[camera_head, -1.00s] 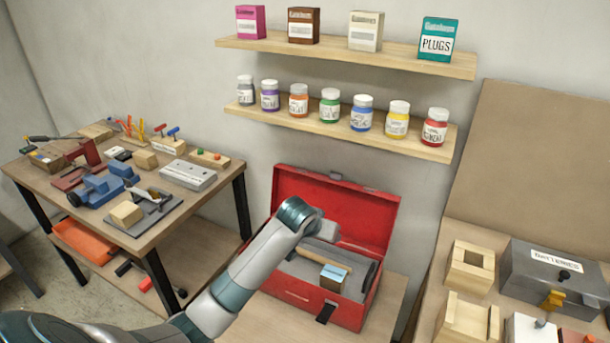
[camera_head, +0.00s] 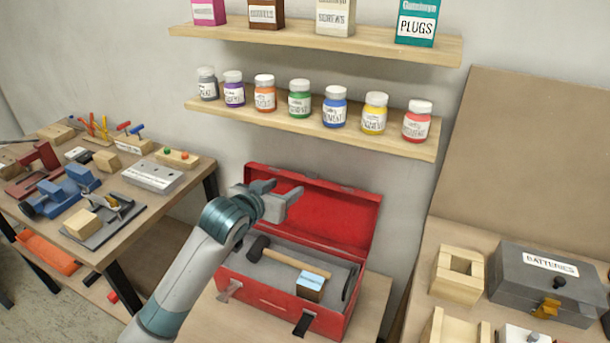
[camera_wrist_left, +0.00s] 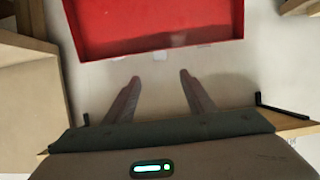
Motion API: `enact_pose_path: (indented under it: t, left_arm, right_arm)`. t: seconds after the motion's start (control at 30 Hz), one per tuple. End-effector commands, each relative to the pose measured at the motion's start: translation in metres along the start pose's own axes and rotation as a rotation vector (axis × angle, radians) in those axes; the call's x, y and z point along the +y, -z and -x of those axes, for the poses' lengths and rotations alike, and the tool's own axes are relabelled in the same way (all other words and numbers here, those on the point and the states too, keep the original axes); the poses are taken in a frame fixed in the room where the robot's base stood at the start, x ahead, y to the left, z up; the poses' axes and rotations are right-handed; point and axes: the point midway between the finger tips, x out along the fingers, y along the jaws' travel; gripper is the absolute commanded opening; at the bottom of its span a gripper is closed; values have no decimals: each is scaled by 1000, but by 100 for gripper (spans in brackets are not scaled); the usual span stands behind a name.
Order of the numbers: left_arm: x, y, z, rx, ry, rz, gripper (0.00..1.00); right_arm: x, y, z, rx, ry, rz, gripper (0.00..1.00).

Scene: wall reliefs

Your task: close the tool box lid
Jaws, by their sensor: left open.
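The red tool box (camera_head: 270,297) stands on a low wooden bench with its lid (camera_head: 325,217) raised and leaning back towards the wall. Inside lie a dark-headed hammer (camera_head: 285,257) with a wooden handle and a small block with a light blue top (camera_head: 311,284). My left gripper (camera_head: 288,192) is open and empty, in front of the upper left part of the lid in the head view. In the left wrist view, the red panel (camera_wrist_left: 155,25) is beyond my open fingers (camera_wrist_left: 160,85), apart from them. My right gripper is not in view.
Two wall shelves, the lower one (camera_head: 310,128) with several jars, are above the lid. A workbench (camera_head: 130,215) with tools is at the left. A grey batteries box (camera_head: 545,285) and wooden blocks sit on the right bench.

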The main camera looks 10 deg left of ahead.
Motion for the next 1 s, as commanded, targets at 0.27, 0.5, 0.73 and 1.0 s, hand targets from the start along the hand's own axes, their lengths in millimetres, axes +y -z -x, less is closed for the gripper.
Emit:
enact_pose_path:
  t: [0.27,0.5,0.73,1.0]
  left_arm:
    - [-1,0,-7,-2,1,1,50]
    - [0,0,-32,-3,1,1,50]
    - [-1,1,-68,-3,1,2,50]
    - [-1,0,-108,-4,1,1,50]
  right_arm:
    - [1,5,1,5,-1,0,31]
    - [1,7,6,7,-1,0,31]
    - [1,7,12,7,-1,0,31]
    - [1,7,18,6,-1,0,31]
